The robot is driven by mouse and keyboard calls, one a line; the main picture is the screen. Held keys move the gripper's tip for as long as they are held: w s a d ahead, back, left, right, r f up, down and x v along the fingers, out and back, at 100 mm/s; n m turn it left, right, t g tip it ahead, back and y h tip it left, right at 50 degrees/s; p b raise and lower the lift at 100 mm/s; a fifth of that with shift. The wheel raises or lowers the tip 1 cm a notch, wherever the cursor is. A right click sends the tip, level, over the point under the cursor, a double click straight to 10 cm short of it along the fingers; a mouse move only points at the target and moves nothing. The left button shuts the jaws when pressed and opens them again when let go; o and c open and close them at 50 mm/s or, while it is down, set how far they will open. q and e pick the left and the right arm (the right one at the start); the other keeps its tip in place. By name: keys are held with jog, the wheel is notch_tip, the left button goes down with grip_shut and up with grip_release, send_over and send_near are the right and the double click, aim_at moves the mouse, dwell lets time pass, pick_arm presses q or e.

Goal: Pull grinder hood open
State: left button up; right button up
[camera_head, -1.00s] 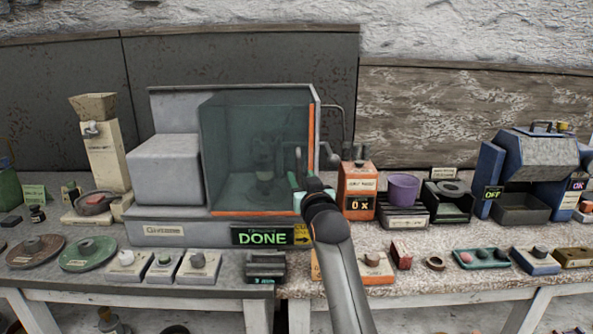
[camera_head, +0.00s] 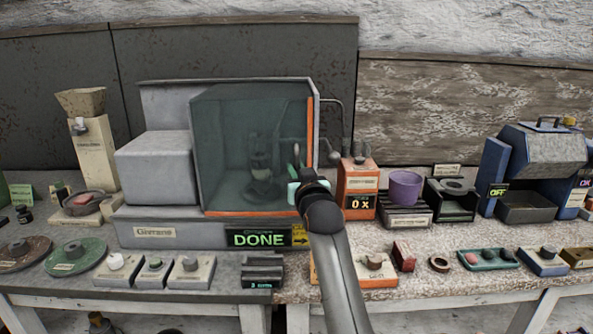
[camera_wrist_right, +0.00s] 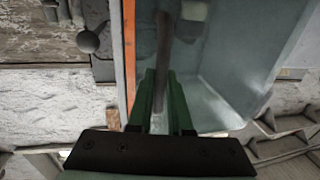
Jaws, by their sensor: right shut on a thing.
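The grinder (camera_head: 155,175) is a grey machine on the bench with a lit "DONE" sign (camera_head: 258,239). Its hood (camera_head: 225,150) is a see-through dark-teal box with orange edges, standing over a dim device inside. My right gripper (camera_head: 297,180) is at the hood's lower right front, beside the orange edge. In the right wrist view, its green fingers (camera_wrist_right: 163,90) are shut on a dark upright bar, the hood handle (camera_wrist_right: 163,45), next to the orange edge. Whether the hood is slightly ajar I cannot tell. My left gripper is not in view.
An orange counter box (camera_head: 357,185), a purple cup (camera_head: 404,187) and a blue machine (camera_head: 540,160) stand to the right. A cream hopper device (camera_head: 92,150) stands left. Small blocks and discs line the bench front, including a green disc (camera_head: 75,256).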

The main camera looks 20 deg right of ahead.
grip_shut()
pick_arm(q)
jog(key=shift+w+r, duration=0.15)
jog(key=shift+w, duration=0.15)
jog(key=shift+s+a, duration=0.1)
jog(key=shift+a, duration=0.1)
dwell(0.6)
